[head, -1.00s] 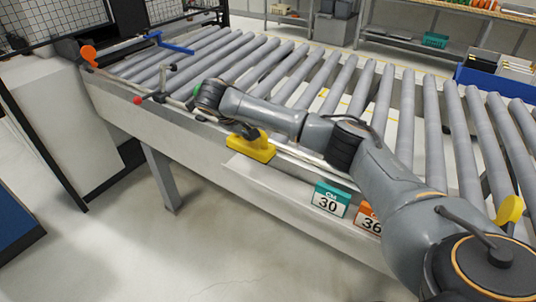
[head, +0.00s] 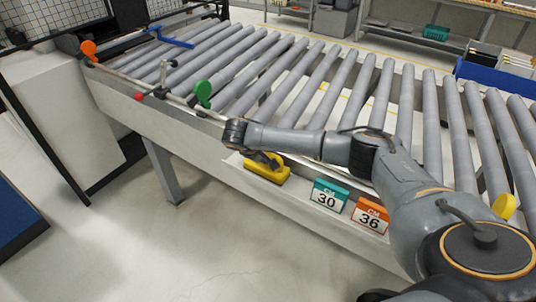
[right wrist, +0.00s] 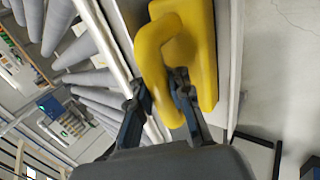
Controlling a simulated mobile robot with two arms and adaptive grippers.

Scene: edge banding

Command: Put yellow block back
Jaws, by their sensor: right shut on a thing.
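The yellow block (head: 267,172) has a raised loop handle and is at the left end of the narrow metal ledge (head: 299,207) on the conveyor's front side. My right gripper (head: 265,158) is above it and shut on its handle. In the right wrist view the fingers (right wrist: 160,97) are on either side of the yellow handle (right wrist: 152,58). I cannot tell whether the block's underside touches the ledge. My left gripper is not in view.
A teal block (head: 329,194) marked 30 and an orange block (head: 370,216) marked 36 stand on the ledge right of the yellow block. The roller conveyor (head: 270,75) lies behind. Green (head: 203,92), orange (head: 88,48) and red knobs (head: 139,96) are along its left side.

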